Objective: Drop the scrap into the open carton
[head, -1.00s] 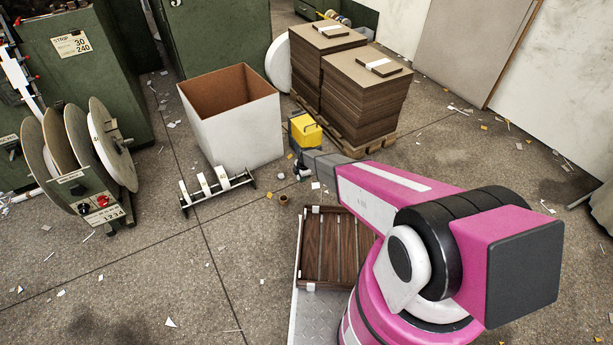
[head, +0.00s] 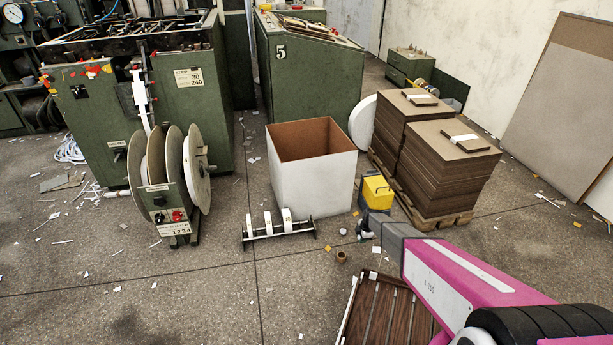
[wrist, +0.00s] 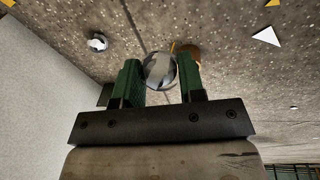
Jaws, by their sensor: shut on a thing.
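The open carton (head: 312,185) is a white box with a brown inside, standing on the floor left of my gripper (head: 367,230). Its top is open; I cannot see its bottom inside. In the wrist view, my gripper (wrist: 160,75) has its green fingers closed on a round grey-and-white crumpled scrap (wrist: 160,69). In the head view the gripper is small and dark, to the right of the carton's front and apart from its opening. The scrap is hard to make out there. A pale wall in the wrist view (wrist: 35,95) looks like the carton's side.
A rack of white rolls (head: 280,228) stands before the carton. A yellow box (head: 377,192) and board stacks (head: 445,175) are to its right. A reel stand (head: 170,185) is at left. A small crumpled ball (wrist: 97,42) and brown ring (wrist: 190,52) lie on the floor.

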